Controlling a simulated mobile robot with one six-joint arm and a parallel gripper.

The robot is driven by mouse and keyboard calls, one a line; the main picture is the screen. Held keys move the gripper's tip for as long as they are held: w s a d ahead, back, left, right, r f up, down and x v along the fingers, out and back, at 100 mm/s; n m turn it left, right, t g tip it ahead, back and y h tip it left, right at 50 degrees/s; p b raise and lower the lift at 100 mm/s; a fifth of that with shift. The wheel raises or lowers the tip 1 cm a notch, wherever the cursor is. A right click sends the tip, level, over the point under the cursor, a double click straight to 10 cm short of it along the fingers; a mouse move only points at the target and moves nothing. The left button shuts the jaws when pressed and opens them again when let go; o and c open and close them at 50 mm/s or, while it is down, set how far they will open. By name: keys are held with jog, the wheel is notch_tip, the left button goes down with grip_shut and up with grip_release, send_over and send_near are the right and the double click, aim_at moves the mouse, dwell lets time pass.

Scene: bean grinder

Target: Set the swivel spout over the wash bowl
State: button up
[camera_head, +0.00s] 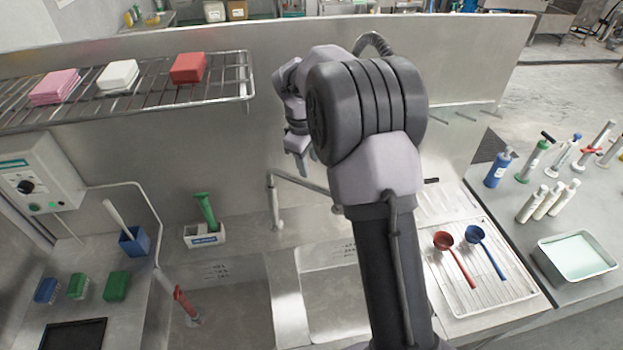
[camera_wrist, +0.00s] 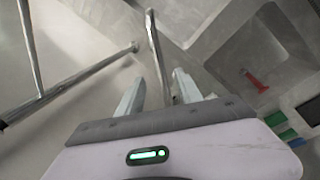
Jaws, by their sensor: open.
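In the head view the metal swivel spout (camera_head: 300,183) has an upright part at left and a bar running right behind my arm. Two steel basins lie in front: a left basin (camera_head: 235,305) and a right basin (camera_head: 335,297), partly hidden by my arm. I cannot tell which is the wash bowl. My gripper (camera_head: 299,168) points down above the spout, near its upright part. In the wrist view my gripper (camera_wrist: 158,88) is open, and a metal pipe (camera_wrist: 157,45) shows between its fingers. Contact is unclear. More thin pipes (camera_wrist: 85,76) show at left.
A wire shelf (camera_head: 135,107) holds pink, white and red blocks at upper left. A green-handled tool (camera_head: 206,212) stands in a white holder left of the spout. Red and blue ladles (camera_head: 443,240) lie on the right rack.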

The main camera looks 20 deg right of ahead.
aim_at(314, 185)
jog(key=f, duration=0.3)
jog(key=w+d+f, duration=0.1)
jog(key=f, duration=0.2)
jog(key=d+f, duration=0.1)
jog(key=f, duration=0.3)
jog(key=shift+w, duration=0.15)
jog(key=shift+a, duration=0.1)
jog(key=shift+r, duration=0.1)
grip_shut()
dwell(0.7)
